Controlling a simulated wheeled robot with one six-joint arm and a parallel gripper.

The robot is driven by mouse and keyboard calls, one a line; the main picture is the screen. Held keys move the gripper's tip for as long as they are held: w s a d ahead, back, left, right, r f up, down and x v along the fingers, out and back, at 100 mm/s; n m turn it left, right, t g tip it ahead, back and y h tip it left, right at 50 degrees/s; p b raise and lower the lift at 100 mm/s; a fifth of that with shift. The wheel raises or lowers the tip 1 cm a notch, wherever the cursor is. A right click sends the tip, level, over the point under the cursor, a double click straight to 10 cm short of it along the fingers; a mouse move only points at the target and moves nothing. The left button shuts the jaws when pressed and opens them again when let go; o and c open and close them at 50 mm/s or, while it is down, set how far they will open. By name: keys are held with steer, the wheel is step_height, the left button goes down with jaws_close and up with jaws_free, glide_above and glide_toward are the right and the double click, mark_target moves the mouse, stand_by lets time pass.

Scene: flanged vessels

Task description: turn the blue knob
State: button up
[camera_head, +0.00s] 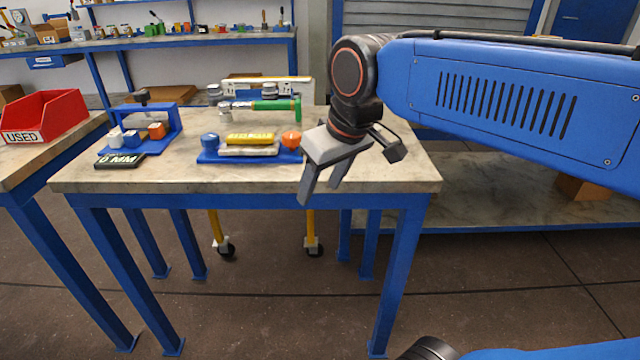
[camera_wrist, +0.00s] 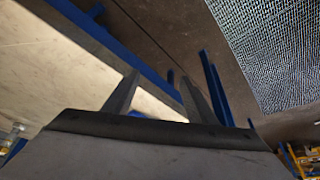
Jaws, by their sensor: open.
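The blue knob (camera_head: 209,142) sits at the left end of a blue base (camera_head: 250,158) on the workbench. An orange knob (camera_head: 291,139) sits at the base's right end, with a yellow block (camera_head: 250,138) and a pale bar between them. My gripper (camera_head: 319,193) is open and empty, pointing down near the bench's front edge, right of the base and well apart from the blue knob. In the wrist view my gripper (camera_wrist: 159,79) shows two spread fingers with nothing between them. The blue knob is not seen there.
The workbench (camera_head: 390,178) is bare at front right. A blue fixture (camera_head: 152,128) with small blocks and a black "MM" label (camera_head: 119,161) stand at left. A red bin (camera_head: 45,115) sits on the left table.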

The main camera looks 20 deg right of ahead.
step_height(320, 180, up, 19)
steer(key=n+g+y, duration=0.3)
steer(key=n, duration=0.7)
glide_above(210, 135)
steer(key=s+d, duration=0.3)
steer(key=d, duration=0.4)
steer(key=x, duration=1.7)
steer(key=shift+w, duration=0.3)
steer(key=c, duration=1)
steer(key=shift+c, duration=0.2)
